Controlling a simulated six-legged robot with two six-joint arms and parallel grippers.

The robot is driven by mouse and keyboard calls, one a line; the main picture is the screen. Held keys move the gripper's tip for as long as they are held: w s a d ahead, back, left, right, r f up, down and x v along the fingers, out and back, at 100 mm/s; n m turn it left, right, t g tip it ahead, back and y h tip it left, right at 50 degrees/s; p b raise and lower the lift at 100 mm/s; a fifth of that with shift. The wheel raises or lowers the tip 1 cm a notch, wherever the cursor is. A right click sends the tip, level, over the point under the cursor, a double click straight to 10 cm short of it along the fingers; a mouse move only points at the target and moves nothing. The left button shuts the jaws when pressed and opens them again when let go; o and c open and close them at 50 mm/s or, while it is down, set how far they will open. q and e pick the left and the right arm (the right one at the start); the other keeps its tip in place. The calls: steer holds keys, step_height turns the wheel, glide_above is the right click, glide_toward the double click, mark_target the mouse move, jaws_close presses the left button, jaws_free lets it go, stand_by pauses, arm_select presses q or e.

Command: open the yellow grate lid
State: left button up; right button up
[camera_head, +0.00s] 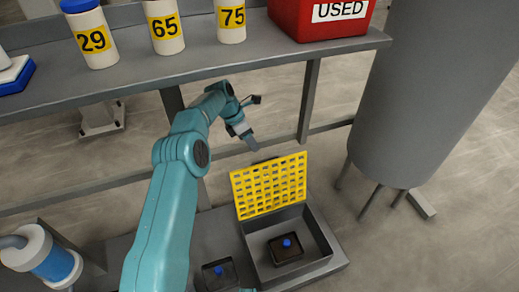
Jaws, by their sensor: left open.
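The yellow grate lid (270,186) stands raised at the back edge of an open grey box (321,254), tilted up and showing its grid face. Inside the box lies a dark square piece with a blue knob (286,244). My left gripper (252,143) is open and empty, just behind and above the top edge of the lid. It looks apart from the lid, though the exact gap is hard to tell. My right gripper is not in view.
A grey shelf (270,58) carries numbered white bottles (164,25) and a red bin (320,15) marked USED. A large grey tank (425,90) stands at right. A second blue-knobbed piece (218,271) sits left of the box. A blue-and-white cylinder (55,262) is at lower left.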

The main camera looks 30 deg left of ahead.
arm_select(q)
steer(key=shift+p+v, duration=0.45)
steer(key=shift+v, duration=1.7)
